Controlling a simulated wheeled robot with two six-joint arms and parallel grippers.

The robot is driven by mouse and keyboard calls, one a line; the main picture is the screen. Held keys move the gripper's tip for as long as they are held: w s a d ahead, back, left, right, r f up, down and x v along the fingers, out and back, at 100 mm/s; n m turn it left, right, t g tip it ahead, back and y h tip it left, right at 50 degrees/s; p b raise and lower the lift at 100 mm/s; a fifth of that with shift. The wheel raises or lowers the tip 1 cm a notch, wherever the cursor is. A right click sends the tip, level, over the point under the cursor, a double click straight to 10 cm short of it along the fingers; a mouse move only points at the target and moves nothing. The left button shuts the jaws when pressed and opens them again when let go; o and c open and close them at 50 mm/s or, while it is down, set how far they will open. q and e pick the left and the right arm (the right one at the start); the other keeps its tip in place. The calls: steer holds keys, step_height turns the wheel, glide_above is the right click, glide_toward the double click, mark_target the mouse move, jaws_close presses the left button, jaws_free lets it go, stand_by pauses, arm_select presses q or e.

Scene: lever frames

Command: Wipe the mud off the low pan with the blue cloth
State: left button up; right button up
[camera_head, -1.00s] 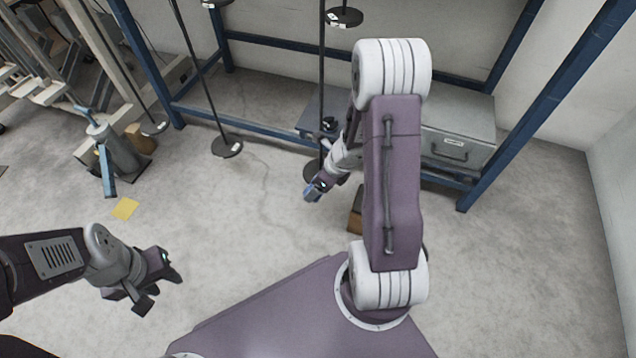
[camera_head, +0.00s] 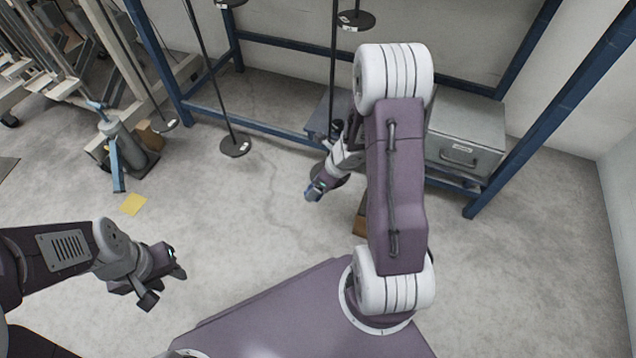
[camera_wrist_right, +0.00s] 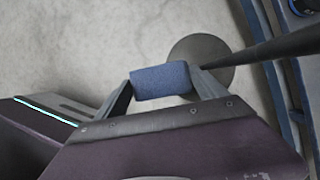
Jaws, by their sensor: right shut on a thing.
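The blue cloth (camera_wrist_right: 160,81) is a small rolled pad between the fingertips of my right gripper (camera_wrist_right: 162,88). In the head view this gripper (camera_head: 318,187) points down and left, with the cloth (camera_head: 313,193) at its tip. A round dark pan (camera_wrist_right: 203,58) on a thin rod shows just beyond the cloth in the wrist view; the gripper partly covers it in the head view. Other pans on rods hang left (camera_head: 235,145) and higher up (camera_head: 357,19). I cannot make out mud on any. My left gripper (camera_head: 166,286) is open and empty above the floor, lower left.
A blue steel frame (camera_head: 185,60) stands around the rods. A grey metal box (camera_head: 462,148) sits at its right. A grey cylinder with a blue handle (camera_head: 125,145) and a yellow sheet (camera_head: 134,204) are at the left. Bare floor (camera_head: 260,215) lies between.

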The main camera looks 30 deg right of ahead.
steer(key=shift+s+d, duration=0.6)
steer(key=shift+s, duration=0.15)
steer(key=shift+w+a, duration=0.1)
steer(key=shift+w, duration=0.05)
steer(key=shift+w+a, duration=0.85)
steer(key=shift+w, duration=0.05)
steer(key=shift+f, duration=0.1)
steer(key=shift+s+d+b, duration=0.35)
steer(key=shift+s+d, duration=0.6)
steer(key=shift+s, duration=0.1)
steer(key=shift+w+a+p, duration=0.35)
steer(key=shift+w+a, duration=0.55)
steer(key=shift+w, duration=0.2)
